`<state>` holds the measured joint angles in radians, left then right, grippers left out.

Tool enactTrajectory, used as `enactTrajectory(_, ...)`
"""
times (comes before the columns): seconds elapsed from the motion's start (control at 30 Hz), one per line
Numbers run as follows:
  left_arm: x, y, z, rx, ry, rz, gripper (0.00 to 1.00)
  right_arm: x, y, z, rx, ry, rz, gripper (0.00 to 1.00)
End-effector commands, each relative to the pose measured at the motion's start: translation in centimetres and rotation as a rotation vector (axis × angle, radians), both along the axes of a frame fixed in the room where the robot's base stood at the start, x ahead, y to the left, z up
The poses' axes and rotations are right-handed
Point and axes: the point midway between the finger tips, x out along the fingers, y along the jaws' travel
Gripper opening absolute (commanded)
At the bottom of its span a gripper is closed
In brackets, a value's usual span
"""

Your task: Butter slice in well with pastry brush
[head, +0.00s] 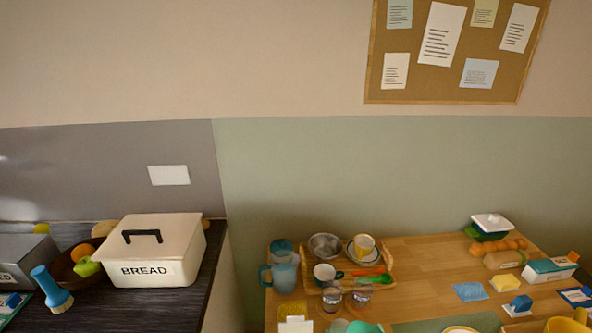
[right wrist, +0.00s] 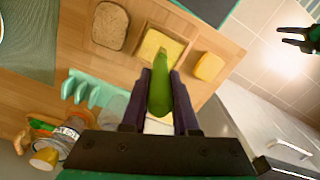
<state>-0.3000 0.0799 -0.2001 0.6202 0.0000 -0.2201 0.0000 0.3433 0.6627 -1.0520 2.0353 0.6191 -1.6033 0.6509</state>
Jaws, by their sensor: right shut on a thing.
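In the right wrist view my right gripper (right wrist: 160,88) is shut on a green handle (right wrist: 160,95), which I take as the pastry brush. Its far end points at a square well with a wooden rim (right wrist: 181,31). A pale yellow piece (right wrist: 160,46) lies inside the well; I cannot tell if it is the slice or a butter layer. The brush's bristles are hard to make out, and so is any contact. A black gripper at the top right (right wrist: 298,38), apparently my left, has its fingers apart and empty. Neither gripper shows in the head view.
A brown bread slice (right wrist: 111,25) lies left of the well, a yellow block (right wrist: 208,67) right of it. A teal rack (right wrist: 88,88) and jars (right wrist: 72,125) stand nearby. The head view shows a bread box (head: 150,250) and a crowded wooden table (head: 420,262).

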Motion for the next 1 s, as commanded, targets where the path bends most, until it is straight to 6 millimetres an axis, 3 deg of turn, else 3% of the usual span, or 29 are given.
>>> enactTrajectory(0.1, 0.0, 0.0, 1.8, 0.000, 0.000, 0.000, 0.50, 0.0, 0.0, 1.6, 0.001, 0.000, 0.000, 0.00)
enactTrajectory(0.37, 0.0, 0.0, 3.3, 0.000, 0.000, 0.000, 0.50, 0.0, 0.0, 3.7, 0.000, 0.000, -0.001, 0.00)
enactTrajectory(1.0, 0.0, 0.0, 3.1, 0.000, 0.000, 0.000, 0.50, 0.0, 0.0, 3.6, 0.000, 0.000, -0.001, 0.00)
